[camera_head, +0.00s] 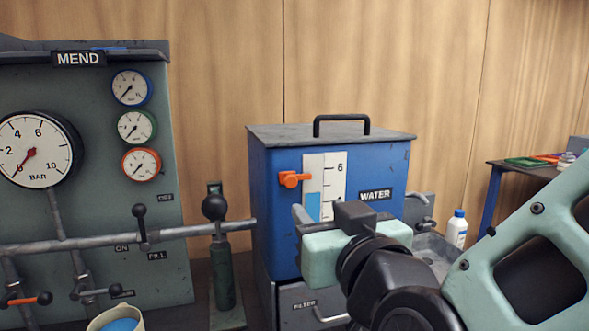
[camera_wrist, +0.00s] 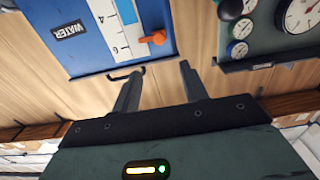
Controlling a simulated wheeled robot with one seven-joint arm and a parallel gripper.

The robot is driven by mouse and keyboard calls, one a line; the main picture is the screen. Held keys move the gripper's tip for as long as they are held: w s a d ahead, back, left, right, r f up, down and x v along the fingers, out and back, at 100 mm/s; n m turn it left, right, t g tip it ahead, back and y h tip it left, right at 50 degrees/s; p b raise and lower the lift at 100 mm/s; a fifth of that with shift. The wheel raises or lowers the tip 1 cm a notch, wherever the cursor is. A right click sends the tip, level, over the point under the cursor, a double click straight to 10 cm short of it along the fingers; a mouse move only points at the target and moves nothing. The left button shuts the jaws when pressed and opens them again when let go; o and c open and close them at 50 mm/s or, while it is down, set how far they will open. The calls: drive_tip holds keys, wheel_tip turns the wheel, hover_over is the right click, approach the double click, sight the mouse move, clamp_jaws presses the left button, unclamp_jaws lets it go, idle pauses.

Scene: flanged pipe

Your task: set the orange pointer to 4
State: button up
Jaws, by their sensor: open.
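The orange pointer (camera_head: 290,179) sits at the left edge of a white scale (camera_head: 333,178) on the front of a blue water box (camera_head: 279,220). It stands between 4 and 6, a little nearer the 6. In the wrist view the picture is turned over; the pointer (camera_wrist: 153,38) and the figures 4 and 6 on the scale (camera_wrist: 113,30) show there. My gripper (camera_head: 318,220) is in front of the box, below the pointer, and covers the scale's lower part in the head view. In the wrist view its fingers (camera_wrist: 160,72) are apart and empty, clear of the pointer.
A green-grey panel (camera_head: 90,200) with gauges and a pipe (camera_head: 100,240) with black-knobbed levers stands left. The box has a black top handle (camera_head: 342,119). A white bottle (camera_head: 457,228) stands right of the box. A lidless cream bucket (camera_head: 117,318) is at front left.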

sight(292, 182)
drive_tip(key=p+x, duration=0.9)
drive_tip(key=x, duration=0.4)
drive_tip(key=shift+w+f, duration=0.15)
drive_tip(key=shift+w, duration=0.15)
